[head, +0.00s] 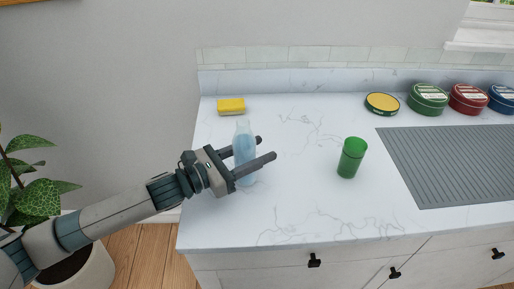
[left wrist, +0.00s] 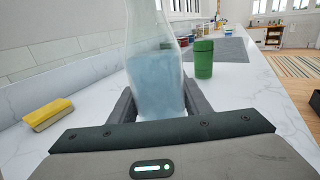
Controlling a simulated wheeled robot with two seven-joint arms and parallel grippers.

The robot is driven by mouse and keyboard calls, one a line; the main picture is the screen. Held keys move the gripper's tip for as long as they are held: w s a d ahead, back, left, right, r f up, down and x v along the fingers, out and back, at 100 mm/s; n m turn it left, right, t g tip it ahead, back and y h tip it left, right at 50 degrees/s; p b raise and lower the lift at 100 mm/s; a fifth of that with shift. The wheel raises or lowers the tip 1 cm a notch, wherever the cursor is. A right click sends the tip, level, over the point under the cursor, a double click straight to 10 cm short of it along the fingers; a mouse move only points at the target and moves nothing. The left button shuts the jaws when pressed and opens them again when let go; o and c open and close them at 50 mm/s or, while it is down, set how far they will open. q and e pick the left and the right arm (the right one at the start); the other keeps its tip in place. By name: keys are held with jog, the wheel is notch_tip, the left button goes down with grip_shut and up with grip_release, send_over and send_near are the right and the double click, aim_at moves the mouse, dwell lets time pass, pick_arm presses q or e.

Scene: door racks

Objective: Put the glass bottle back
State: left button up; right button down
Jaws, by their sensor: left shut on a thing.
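The glass bottle (head: 244,145) is clear with bluish liquid in it and is upright at the left end of the white marble counter. My left gripper (head: 260,149) is shut on the bottle, with a finger on each side of its body. In the left wrist view the bottle (left wrist: 156,80) is between the two fingers (left wrist: 158,104), and its top is cut off by the frame. I cannot tell whether its base touches the counter. My right gripper is not in view.
A green cup (head: 351,158) stands right of the bottle. A yellow sponge (head: 231,105) lies behind it. Several round tins, including a green one (head: 428,99), line the back right. A grey ribbed mat (head: 450,165) lies at right. Counter between cup and bottle is clear.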

aim_at(243, 158)
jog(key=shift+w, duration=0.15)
pick_arm(q)
jog(key=o, duration=1.4)
jog(key=shift+f, duration=0.1)
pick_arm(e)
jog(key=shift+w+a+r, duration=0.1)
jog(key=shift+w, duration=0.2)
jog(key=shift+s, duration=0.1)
pick_arm(q)
jog(key=shift+s+a, duration=0.15)
jog(key=shift+a, duration=0.1)
jog(key=b+v, duration=0.1)
jog(key=v, duration=0.2)
jog(key=shift+a, duration=0.2)
jog(key=b+v, duration=0.2)
jog(key=v, duration=0.5)
jog(key=shift+s+a, duration=0.1)
jog(key=shift+s, duration=0.05)
jog(key=shift+s+a, duration=0.2)
jog(key=shift+a, duration=0.15)
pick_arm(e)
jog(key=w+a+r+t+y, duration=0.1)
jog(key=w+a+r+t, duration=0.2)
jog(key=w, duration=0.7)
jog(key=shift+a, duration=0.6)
